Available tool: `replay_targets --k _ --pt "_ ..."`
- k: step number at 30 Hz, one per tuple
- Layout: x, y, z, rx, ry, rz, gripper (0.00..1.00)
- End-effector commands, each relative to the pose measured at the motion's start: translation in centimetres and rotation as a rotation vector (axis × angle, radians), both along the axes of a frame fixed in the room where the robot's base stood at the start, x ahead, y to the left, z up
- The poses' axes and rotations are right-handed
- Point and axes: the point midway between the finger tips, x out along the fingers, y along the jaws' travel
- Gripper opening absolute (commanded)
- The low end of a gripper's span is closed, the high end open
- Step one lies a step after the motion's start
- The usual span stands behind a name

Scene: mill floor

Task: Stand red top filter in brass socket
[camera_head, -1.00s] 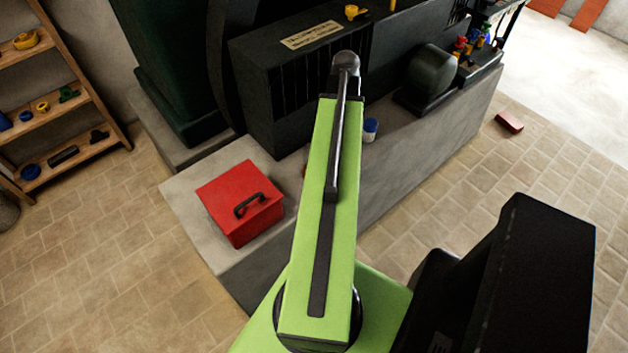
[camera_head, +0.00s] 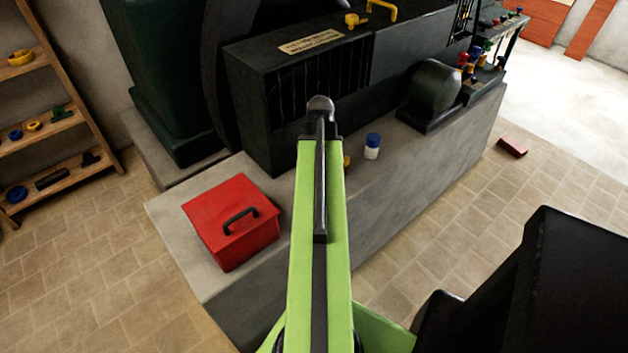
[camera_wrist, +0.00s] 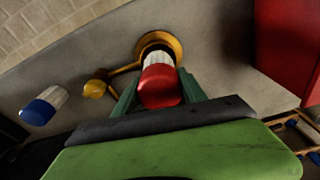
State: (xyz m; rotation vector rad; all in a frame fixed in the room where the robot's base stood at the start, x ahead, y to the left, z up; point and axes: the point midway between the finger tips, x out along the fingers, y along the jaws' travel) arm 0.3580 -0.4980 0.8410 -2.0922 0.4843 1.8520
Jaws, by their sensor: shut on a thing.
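The red top filter (camera_wrist: 160,86), with a red cap and a white ribbed body, is between the green fingers of my gripper (camera_wrist: 160,80) in the wrist view. My gripper is shut on it by the red cap. The filter's white end points at the brass socket (camera_wrist: 174,42), a round flared ring with a dark opening. The white end overlaps that opening; I cannot tell whether it is inside or just above it. A brass rod joins the socket to a brass knob (camera_wrist: 95,89). In the head view my arm hides the gripper and filter.
A white filter with a blue top (camera_head: 372,146) stands on the concrete plinth (camera_head: 420,165), also in the wrist view (camera_wrist: 45,106). A red box with a black handle (camera_head: 232,222) is left of my arm. The dark machine (camera_head: 300,85) rises behind.

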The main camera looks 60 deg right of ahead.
Motion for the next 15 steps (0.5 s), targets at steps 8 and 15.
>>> replay_targets --k 8,15 --pt "0.1 0.0 -2.3 0.0 0.0 0.0 0.04" --pt "0.1 0.1 -4.1 0.0 0.0 0.001 0.04"
